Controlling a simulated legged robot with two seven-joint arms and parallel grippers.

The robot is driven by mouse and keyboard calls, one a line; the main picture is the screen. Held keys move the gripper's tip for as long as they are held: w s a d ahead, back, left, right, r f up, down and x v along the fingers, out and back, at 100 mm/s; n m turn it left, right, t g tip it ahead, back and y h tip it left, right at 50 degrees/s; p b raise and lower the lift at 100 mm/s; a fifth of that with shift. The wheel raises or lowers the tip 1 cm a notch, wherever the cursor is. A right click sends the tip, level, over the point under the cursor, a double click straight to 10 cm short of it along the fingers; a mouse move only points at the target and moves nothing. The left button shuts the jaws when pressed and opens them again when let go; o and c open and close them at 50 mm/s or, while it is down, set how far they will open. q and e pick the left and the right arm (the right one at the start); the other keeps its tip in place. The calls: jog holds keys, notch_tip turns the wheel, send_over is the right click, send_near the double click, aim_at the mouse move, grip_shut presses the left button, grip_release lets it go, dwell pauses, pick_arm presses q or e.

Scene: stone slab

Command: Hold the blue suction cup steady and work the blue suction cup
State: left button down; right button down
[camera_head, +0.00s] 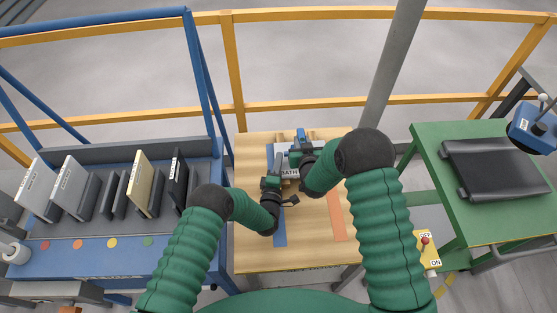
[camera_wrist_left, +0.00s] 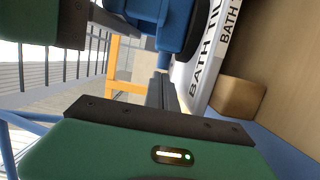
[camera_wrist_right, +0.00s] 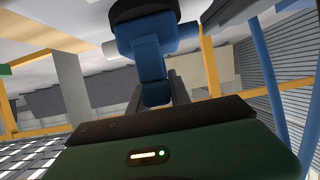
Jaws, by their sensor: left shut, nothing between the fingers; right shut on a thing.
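The blue suction cup (camera_head: 301,134) is at the white slab lettered BATH TILE (camera_head: 290,173) on the wooden table. My right gripper (camera_head: 299,147) is shut on a blue part of the cup; the right wrist view shows this part (camera_wrist_right: 152,75) between the fingers (camera_wrist_right: 153,95), with a dark round pad above. My left gripper (camera_head: 274,183) is shut and empty beside the slab. In the left wrist view its fingers (camera_wrist_left: 163,92) are just below the blue cup body (camera_wrist_left: 160,20), near the slab edge (camera_wrist_left: 205,60); contact is unclear. My arms partly hide the slab.
The wooden table (camera_head: 255,255) has blue and orange strips (camera_head: 337,218). A wooden block (camera_wrist_left: 238,96) is beside the slab. A blue rack (camera_head: 60,265) with upright slabs stands left; a green table (camera_head: 440,150) with a black pad stands right. Yellow rails (camera_head: 290,104) run behind.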

pick_arm(q)
jog(key=shift+d, duration=1.2)
pick_arm(e)
jog(key=shift+a, duration=0.15)
pick_arm(q)
jog(key=shift+s+d, duration=0.2)
pick_arm(e)
jog(key=shift+s+a+f, duration=0.15)
jog(key=shift+a, duration=0.1)
dwell(0.4)
pick_arm(q)
jog(key=shift+a, duration=0.4)
jog(key=a, duration=0.3)
jog(key=shift+w+a+f, duration=0.1)
jog(key=shift+w+a, duration=0.05)
jog(key=shift+a, duration=0.05)
pick_arm(e)
jog(key=shift+d, duration=0.15)
pick_arm(q)
jog(key=v, duration=0.9)
jog(key=shift+s+a, duration=0.3)
jog(key=shift+a, duration=0.15)
pick_arm(e)
jog(key=shift+d, duration=0.1)
pick_arm(q)
jog(key=shift+s, duration=0.15)
pick_arm(e)
jog(key=shift+d, duration=0.1)
